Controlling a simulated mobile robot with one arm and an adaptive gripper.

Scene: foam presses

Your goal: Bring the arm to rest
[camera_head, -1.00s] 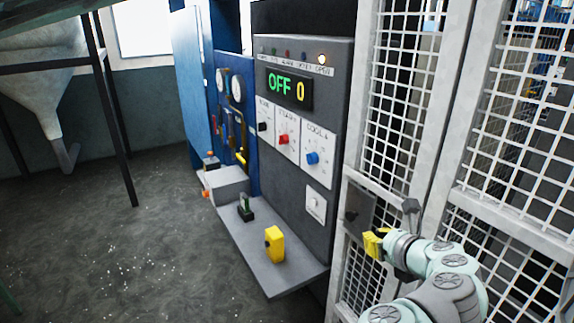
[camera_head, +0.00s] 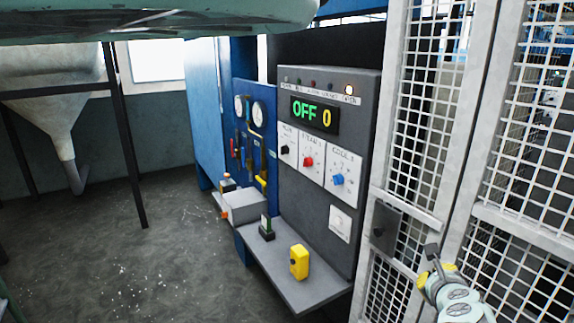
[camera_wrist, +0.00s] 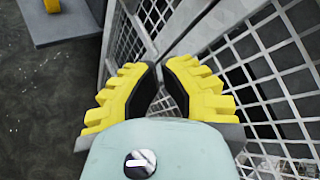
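My gripper (camera_head: 437,276) is at the lower right in the head view, in front of the white mesh gate. In the wrist view its two yellow fingers with black pads (camera_wrist: 160,85) stand apart, with mesh and floor showing between them. Nothing is held. A pale green link of my own arm crosses the top left of the head view.
The mesh gate (camera_head: 452,190) with a grey latch plate (camera_head: 384,227) stands close by. Left of it is a control panel (camera_head: 322,115) reading OFF 0. Its shelf (camera_head: 300,290) holds a yellow box (camera_head: 299,262). Open floor (camera_head: 130,260) lies left, before a hopper (camera_head: 55,110).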

